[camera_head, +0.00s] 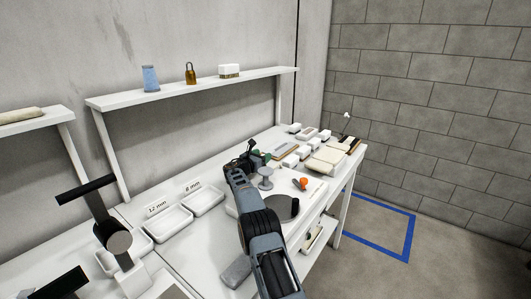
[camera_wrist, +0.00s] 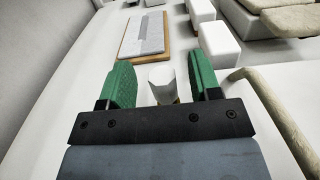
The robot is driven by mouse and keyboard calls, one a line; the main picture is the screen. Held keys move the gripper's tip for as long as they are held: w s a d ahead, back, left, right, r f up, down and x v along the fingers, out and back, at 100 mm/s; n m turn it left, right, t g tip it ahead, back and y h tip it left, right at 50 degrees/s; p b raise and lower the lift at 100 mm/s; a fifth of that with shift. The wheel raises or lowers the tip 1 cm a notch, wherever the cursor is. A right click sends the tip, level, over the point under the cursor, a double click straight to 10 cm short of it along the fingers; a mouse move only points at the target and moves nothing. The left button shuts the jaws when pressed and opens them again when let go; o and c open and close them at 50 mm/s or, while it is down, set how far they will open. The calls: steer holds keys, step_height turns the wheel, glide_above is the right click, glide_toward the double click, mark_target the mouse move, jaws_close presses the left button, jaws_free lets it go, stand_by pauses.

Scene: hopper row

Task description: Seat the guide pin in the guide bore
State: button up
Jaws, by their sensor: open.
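My gripper (camera_head: 262,156) is over the far part of the white worktop in the head view. In the wrist view its two green fingers (camera_wrist: 162,78) stand apart, open. A small pale, faceted piece (camera_wrist: 161,84) shows between them, nearer the right finger, with a gap on each side. Its lower end is hidden by the gripper's dark bar. I cannot tell whether it is the guide pin or only stands beyond the fingers. I cannot make out the guide bore in either view.
A grey board on wood (camera_wrist: 145,36) and white blocks (camera_wrist: 218,44) lie ahead. A tan rod (camera_wrist: 275,112) curves close on the right. Trays labelled 12 mm (camera_head: 153,231) and 8 mm (camera_head: 215,204), an orange piece (camera_head: 300,183) and a grey round-topped stand (camera_head: 265,172) share the worktop.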

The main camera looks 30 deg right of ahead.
steer(key=shift+s+a+r+b, duration=0.55)
steer(key=shift+s+a+r, duration=0.3)
steer(key=shift+s+r, duration=1.15)
steer(key=shift+s+a+r+b, duration=0.75)
steer(key=shift+s+r, duration=0.8)
steer(key=shift+s, duration=0.8)
steer(key=shift+s+a+r+b, duration=0.4)
steer(key=shift+s+a+r, duration=0.6)
steer(key=shift+s+r, duration=1)
steer(key=shift+s+f, duration=0.15)
steer(key=shift+f, duration=0.05)
steer(key=shift+s+a+r, duration=0.1)
steer(key=shift+s+r, duration=0.05)
steer(key=shift+s, duration=0.15)
steer(key=s+a+f+m+g+y+p, duration=0.1)
steer(key=s+a+f+m+y+p, duration=0.2)
steer(key=s+a+m+y, duration=0.5)
steer(key=s+a+f+m+g+y+p, duration=0.2)
steer(key=s+a+f+m+y+p, duration=0.2)
steer(key=s+a+m+y, duration=0.4)
steer(key=s+a+m+p, duration=0.1)
steer(key=s+a+m, duration=0.5)
steer(key=s, duration=0.9)
steer(key=shift+s+a+f+y, duration=0.2)
steer(key=shift+s+a+y, duration=0.2)
steer(key=shift+a, duration=1.05)
